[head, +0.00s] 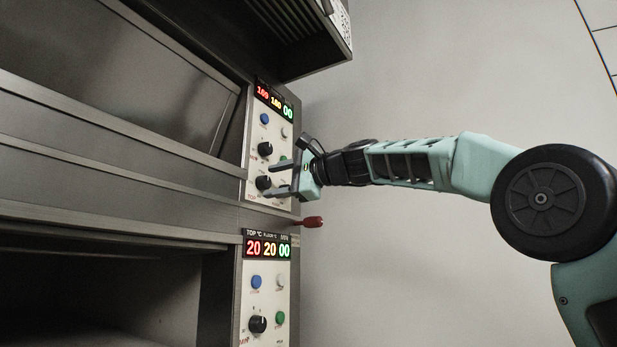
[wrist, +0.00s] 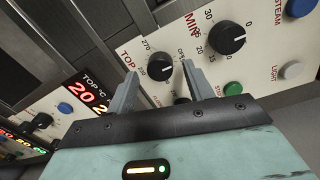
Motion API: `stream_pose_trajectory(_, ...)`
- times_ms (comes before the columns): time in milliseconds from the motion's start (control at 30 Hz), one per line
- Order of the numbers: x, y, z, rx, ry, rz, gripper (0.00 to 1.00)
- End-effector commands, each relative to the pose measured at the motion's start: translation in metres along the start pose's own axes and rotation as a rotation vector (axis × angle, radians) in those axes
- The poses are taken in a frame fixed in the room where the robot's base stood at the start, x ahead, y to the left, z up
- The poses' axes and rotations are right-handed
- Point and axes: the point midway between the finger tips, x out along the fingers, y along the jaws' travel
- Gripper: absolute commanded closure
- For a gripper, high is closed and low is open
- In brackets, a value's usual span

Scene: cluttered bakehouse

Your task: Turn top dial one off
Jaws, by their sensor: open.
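The upper oven panel (head: 284,150) carries a black dial (head: 263,183) near its bottom, labelled TOP in the wrist view (wrist: 160,68). My gripper (head: 271,181) is open and reaches the panel from the right in the head view. In the wrist view my gripper's fingers (wrist: 161,74) stand to the left and right of the TOP dial, with the dial in the gap between them. I cannot tell whether either finger touches it. The dial's exact setting is too small to read. Another dark knob (wrist: 181,100) is partly hidden behind the right finger.
A larger black timer dial (head: 265,149), marked MIN in the wrist view (wrist: 226,38), sits beside the TOP dial. A green start button (wrist: 233,89) is close to the right finger. A red handle (head: 312,222) juts out below. The lower panel (head: 268,300) shows 20, 20, 00.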

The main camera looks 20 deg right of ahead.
Motion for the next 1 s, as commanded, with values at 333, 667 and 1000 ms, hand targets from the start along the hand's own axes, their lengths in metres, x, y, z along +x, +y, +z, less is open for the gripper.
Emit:
stream_pose_trajectory(333, -0.077, 0.005, -0.001, -0.003, 0.006, -0.004, 0.48)
stream_pose_trajectory(667, -0.144, 0.003, -0.001, -0.002, 0.003, -0.002, 0.48)
stream_pose_trajectory(1000, -0.164, 0.001, 0.0, 0.0, 0.0, 0.0, 0.48)
